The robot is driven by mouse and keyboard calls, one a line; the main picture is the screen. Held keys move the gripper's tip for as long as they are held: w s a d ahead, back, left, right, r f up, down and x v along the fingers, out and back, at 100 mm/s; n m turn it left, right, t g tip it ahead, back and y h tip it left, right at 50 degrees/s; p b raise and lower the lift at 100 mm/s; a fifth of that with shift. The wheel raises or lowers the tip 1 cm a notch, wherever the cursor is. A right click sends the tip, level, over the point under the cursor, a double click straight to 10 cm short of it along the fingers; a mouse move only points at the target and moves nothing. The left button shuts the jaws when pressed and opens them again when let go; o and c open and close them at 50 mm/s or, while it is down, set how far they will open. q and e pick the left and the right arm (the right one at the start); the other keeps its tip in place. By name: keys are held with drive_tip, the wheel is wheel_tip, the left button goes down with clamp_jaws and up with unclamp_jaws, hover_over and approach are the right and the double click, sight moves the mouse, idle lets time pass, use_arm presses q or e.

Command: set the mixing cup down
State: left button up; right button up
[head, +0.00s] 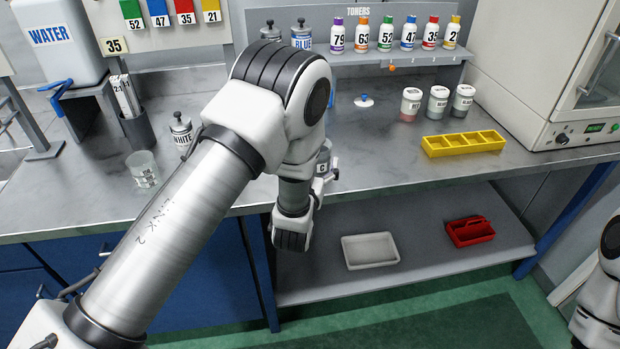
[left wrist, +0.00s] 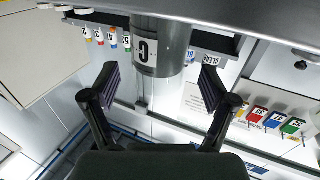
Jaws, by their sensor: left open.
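A grey cylindrical cup (head: 324,153) with a white single-character label stands at the bench's front edge in the head view, partly hidden behind my left arm. I take it to be the mixing cup. In the left wrist view, which is upside down, the cup (left wrist: 175,40) appears upright against the bench. My left gripper (head: 326,178) is beside it in the head view, mostly hidden by its own wrist. In the left wrist view the left gripper (left wrist: 160,76) is open, with one finger on each side of the cup and visible gaps between. My right gripper is out of view.
A clear beaker (head: 143,169) and a WHITE can (head: 181,133) stand to the left. Lidded jars (head: 437,102) and a yellow tray (head: 463,143) stand to the right. A white tray (head: 370,251) and red caddy (head: 469,231) lie on the lower shelf. The bench's middle is largely clear.

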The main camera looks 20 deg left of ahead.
use_arm(q)
drive_tip(key=s+d+b, duration=0.1)
drive_tip(key=s+d, duration=0.1)
drive_tip(key=s, duration=0.6)
drive_tip(key=s+a+f+g+h, duration=0.1)
drive_tip(key=s+a+f+g, duration=0.1)
drive_tip(key=s+f+g, duration=0.6)
drive_tip(key=s+a+f+g+h, duration=0.15)
drive_tip(key=s+f, duration=0.35)
drive_tip(key=f, duration=0.8)
drive_tip(key=s+f+m+g, duration=0.1)
drive_tip(key=s+f+g, duration=0.2)
drive_tip(key=s, duration=0.6)
drive_tip(key=s+d+f+m+g+h, duration=0.1)
drive_tip(key=s+f+g, duration=0.2)
drive_tip(key=s+g, duration=0.2)
drive_tip(key=s, duration=0.3)
drive_tip(key=shift+s+d+f, duration=0.2)
drive_tip(key=shift+s+d, duration=0.05)
drive_tip(key=shift+s, duration=0.1)
